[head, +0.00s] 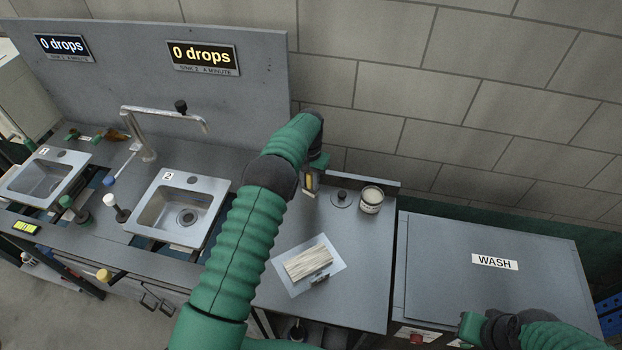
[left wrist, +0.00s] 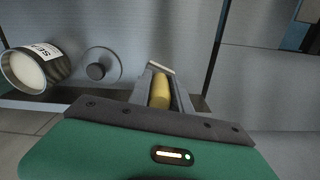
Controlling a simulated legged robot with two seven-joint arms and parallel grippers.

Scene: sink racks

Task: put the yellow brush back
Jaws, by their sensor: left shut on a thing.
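The yellow brush (left wrist: 160,92) is between the fingers of my left gripper (left wrist: 163,88) in the left wrist view, its yellow handle gripped and a pale edge at its far end. In the head view, my left gripper (head: 311,182) is over the back of the counter, left of the black-knobbed disc, with a bit of yellow between its fingers. The arm partly hides it, and I cannot tell whether the brush touches the counter. My right gripper (head: 470,328) is at the bottom right by the wash box; its finger opening is unclear.
A labelled can (head: 371,200) stands right of the black-knobbed disc (head: 342,199). A pale bundle (head: 306,262) lies on a sheet in front. Sink 2 (head: 181,212) and a tap (head: 146,145) are left. The wash box (head: 490,240) is right; the wall is behind.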

